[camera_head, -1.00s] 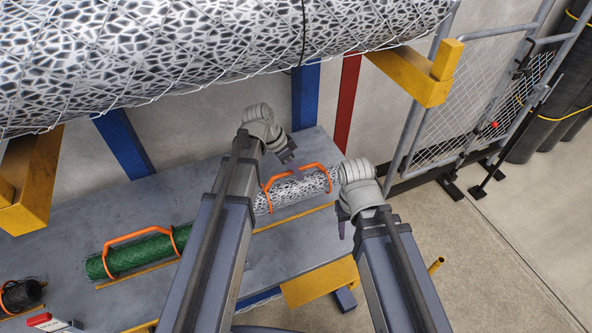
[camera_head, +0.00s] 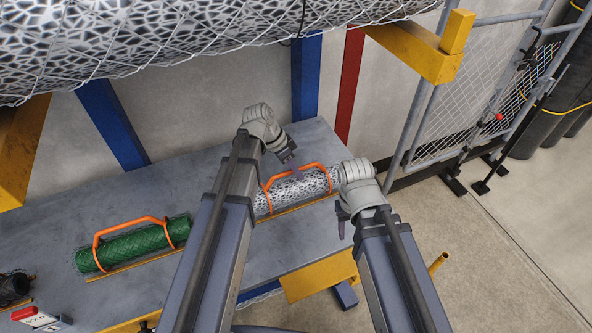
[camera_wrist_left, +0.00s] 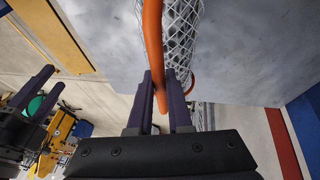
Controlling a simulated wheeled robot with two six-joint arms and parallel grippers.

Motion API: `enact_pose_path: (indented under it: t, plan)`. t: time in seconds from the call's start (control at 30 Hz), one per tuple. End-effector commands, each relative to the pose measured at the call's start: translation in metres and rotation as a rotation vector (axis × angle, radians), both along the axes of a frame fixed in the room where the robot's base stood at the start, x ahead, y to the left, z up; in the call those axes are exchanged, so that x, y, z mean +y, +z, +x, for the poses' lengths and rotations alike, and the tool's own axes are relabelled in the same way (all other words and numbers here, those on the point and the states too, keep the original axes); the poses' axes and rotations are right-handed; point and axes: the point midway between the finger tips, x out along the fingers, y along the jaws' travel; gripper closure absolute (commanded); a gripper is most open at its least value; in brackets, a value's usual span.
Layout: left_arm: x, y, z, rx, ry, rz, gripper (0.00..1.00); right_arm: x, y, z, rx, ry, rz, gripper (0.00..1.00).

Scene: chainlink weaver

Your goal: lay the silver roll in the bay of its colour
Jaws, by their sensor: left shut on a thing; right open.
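The silver mesh roll (camera_head: 285,194) has an orange handle (camera_head: 316,164) and shows over the grey table, right of the middle, in the head view. My left gripper (camera_head: 294,163) is shut on that handle; in the left wrist view the fingers (camera_wrist_left: 159,108) stand on both sides of the orange bar (camera_wrist_left: 153,45), with the mesh (camera_wrist_left: 181,35) beside it. I cannot tell whether the roll touches the table. My right gripper (camera_head: 343,226) is open and empty, just right of the roll's right end. My left arm hides part of the table. No bay is clearly seen.
A green roll (camera_head: 135,246) with an orange handle lies on the table (camera_head: 220,262) at left, a dark roll (camera_head: 14,288) beyond it. A large mesh roll (camera_head: 190,35) hangs overhead on yellow arms (camera_head: 415,52). A mesh gate (camera_head: 460,110) and open floor (camera_head: 500,260) are at right.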

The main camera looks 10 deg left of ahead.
Motion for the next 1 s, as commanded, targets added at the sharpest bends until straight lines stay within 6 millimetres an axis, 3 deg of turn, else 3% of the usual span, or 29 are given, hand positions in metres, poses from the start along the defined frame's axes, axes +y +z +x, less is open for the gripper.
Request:
enact_pose_path:
  t: [0.77, 0.8, 1.0]
  plan:
    - [0.000, -0.011, 0.000, 0.000, 0.000, -0.001, 1.00, 0.000, -0.012, 0.000, 0.000, 0.000, 0.000, 0.50]
    - [0.000, -0.011, 0.000, 0.000, 0.000, -0.001, 0.82, 0.000, -0.012, 0.000, 0.000, 0.000, 0.000, 0.50]
    - [0.000, -0.011, 0.000, -0.001, 0.000, -0.001, 0.59, 0.000, -0.011, 0.000, 0.000, 0.000, 0.000, 0.50]
